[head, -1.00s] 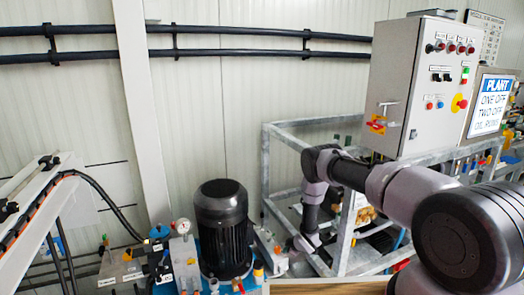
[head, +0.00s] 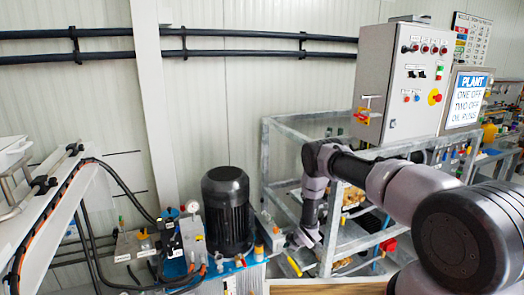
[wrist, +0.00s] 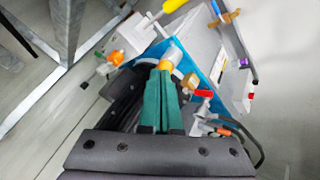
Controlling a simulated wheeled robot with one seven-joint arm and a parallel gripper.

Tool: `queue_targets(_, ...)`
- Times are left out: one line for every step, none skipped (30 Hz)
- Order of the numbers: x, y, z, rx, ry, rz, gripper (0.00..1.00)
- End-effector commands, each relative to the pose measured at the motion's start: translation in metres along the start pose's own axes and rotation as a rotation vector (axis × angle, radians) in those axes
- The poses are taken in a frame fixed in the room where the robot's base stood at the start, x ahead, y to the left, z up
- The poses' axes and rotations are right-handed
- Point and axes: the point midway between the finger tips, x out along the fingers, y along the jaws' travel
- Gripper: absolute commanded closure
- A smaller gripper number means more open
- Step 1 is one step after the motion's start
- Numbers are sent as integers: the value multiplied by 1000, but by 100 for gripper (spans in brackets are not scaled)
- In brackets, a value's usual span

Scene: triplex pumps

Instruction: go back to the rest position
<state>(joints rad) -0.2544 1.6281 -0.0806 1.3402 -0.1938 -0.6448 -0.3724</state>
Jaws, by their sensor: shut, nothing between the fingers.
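My arm reaches from the lower right of the head view, bends at the elbow and hangs down toward the pump skid. Its wrist end (head: 306,236) shows beside the frame, but the fingers cannot be made out there. In the wrist view my gripper (wrist: 165,72) has teal fingers close together, shut and holding nothing. Beyond the fingertips are a white and yellow fitting (wrist: 174,53) and a brass-coloured fitting (wrist: 190,82). I cannot tell whether the fingers touch either one.
A black motor (head: 228,212) stands left of my arm. A grey metal frame (head: 265,160) surrounds my forearm in the picture, below a control cabinet (head: 385,75). A yellow handle (head: 294,265) lies below my wrist. A white rail with cables (head: 50,200) is at the left.

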Motion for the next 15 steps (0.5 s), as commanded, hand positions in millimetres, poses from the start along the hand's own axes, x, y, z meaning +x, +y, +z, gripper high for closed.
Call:
queue_targets(-3,6,-3,8,-3,3,100)
queue_targets(-5,10,-5,12,-5,6,100)
queue_targets(-8,15,-8,19,-8,9,100)
queue_targets(-10,19,-10,25,-11,11,100)
queue_targets(-12,23,-12,31,-13,14,100)
queue_targets(-15,30,-15,39,-17,18,100)
queue_targets(-18,35,-18,46,-19,21,100)
queue_targets(-21,41,-21,54,-22,25,100)
queue_targets(-26,49,-25,65,-26,30,100)
queue_targets(-30,56,-29,74,-29,35,100)
queue_targets(-34,62,-31,84,-34,38,100)
queue_targets(-41,73,-37,99,-39,45,100)
queue_targets(-46,81,-41,111,-42,51,100)
queue_targets(-52,88,-45,124,-47,55,100)
queue_targets(-60,100,-51,142,-52,62,100)
